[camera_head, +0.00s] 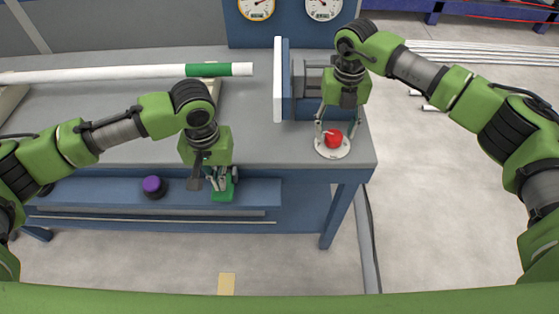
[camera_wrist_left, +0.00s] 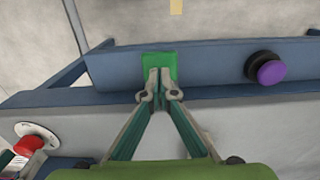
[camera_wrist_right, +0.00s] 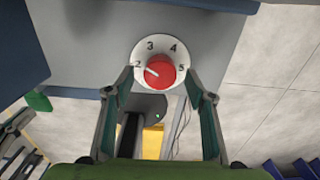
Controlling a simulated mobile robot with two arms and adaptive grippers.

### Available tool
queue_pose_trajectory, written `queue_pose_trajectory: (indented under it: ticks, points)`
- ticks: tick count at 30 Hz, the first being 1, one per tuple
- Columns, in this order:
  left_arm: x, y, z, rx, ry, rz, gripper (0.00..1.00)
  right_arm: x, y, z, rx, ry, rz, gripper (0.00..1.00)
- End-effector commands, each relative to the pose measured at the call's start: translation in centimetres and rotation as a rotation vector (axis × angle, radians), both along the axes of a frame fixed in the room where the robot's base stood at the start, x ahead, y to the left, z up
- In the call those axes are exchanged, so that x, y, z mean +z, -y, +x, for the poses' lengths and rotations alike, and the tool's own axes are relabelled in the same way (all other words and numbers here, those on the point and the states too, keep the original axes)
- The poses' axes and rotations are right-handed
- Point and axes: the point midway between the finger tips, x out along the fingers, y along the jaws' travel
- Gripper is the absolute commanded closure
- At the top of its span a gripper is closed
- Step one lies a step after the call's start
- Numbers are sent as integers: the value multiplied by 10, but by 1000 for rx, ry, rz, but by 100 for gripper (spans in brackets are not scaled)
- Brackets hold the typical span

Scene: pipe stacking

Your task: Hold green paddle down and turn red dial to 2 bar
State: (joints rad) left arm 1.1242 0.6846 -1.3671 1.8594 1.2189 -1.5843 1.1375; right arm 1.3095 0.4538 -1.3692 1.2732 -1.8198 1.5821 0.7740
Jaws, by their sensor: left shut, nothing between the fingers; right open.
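The green paddle (camera_head: 223,195) sits at the blue front ledge of the bench; it also shows in the left wrist view (camera_wrist_left: 160,64). My left gripper (camera_head: 221,183) is shut with nothing between its fingers. Its tips (camera_wrist_left: 159,90) are over the paddle's near part and look close to or on it; contact is hard to tell. The red dial (camera_head: 334,139) stands on a white numbered disc at the bench's right corner. In the right wrist view, a pale mark on the dial (camera_wrist_right: 160,72) points roughly towards the 2. My right gripper (camera_wrist_right: 160,80) is open, with a finger on each side of the dial.
Two white gauges (camera_head: 257,8) (camera_head: 324,8) are on the blue panel behind; their needles are too small to read. A purple knob (camera_head: 153,186) is on the ledge left of the paddle. A white pipe with a green band (camera_head: 208,70) lies at the back left.

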Motion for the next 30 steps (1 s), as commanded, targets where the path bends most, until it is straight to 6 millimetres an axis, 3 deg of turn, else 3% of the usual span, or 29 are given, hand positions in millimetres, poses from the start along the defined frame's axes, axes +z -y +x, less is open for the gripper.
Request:
queue_pose_trajectory:
  ticks: [8, 24, 30]
  points:
    - [0, 0, 0, 0, 0, 0, 100, -4, 0, 0, 2, -1, 0, 50]
    - [0, 0, 0, 0, 0, 0, 100, -35, 0, -2, 3, 0, 0, 50]
    - [0, 0, 0, 0, 0, 0, 100, -37, 0, -2, 3, 0, 0, 50]
